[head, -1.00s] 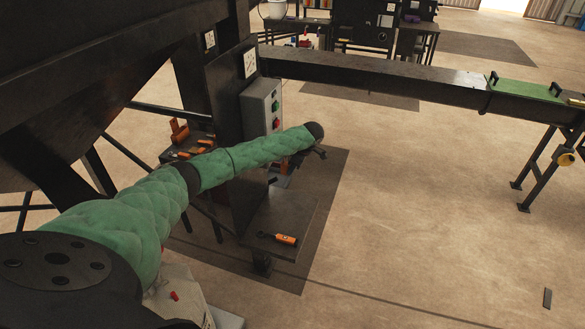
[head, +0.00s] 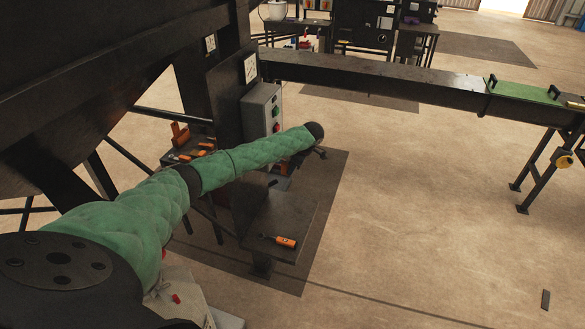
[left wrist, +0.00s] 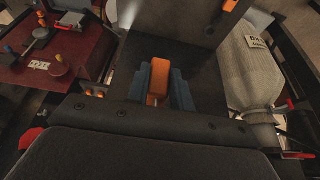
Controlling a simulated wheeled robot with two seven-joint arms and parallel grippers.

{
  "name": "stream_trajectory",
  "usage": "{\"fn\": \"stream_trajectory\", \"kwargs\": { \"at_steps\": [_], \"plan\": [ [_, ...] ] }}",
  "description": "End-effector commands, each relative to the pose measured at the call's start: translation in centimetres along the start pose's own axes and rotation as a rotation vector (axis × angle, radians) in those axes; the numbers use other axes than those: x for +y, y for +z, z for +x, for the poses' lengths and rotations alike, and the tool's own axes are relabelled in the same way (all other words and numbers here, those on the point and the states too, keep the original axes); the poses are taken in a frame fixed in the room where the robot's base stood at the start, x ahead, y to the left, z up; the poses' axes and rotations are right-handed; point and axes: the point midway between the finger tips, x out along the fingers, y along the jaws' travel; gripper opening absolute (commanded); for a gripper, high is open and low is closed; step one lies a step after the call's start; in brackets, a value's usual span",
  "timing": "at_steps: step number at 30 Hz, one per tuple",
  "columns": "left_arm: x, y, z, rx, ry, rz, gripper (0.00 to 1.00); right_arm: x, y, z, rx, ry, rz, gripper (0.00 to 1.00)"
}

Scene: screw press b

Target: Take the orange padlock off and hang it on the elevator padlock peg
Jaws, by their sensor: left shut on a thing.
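In the left wrist view my left gripper (left wrist: 158,96) is shut on an orange block-shaped thing (left wrist: 158,80), which I take to be the orange padlock. Its body stands between the two dark blue-grey fingers. Its shackle cannot be made out, nor whether it still touches anything else. In the head view my green-sleeved left arm reaches in from the left to beside the grey control box (head: 261,110), and it hides most of the gripper. I cannot pick out the elevator padlock peg. My right gripper is not in view.
An orange-handled tool (head: 286,242) lies on a low dark plate (head: 290,212) below the arm. A dark conveyor beam (head: 380,80) runs off to the right. In the wrist view a dark red table (left wrist: 55,65) is at left and a pale cylinder (left wrist: 248,70) at right. Open floor lies at right.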

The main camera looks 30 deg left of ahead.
Motion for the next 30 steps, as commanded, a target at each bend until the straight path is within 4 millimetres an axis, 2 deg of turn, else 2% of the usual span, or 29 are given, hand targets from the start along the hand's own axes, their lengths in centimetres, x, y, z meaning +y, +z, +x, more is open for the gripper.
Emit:
{"fn": "stream_trajectory", "kwargs": {
  "at_steps": [30],
  "plan": [
    [0.0, 2.3, -1.0, -0.001, 0.000, 0.001, 0.00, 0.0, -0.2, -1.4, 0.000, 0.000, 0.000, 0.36]
  ]
}}
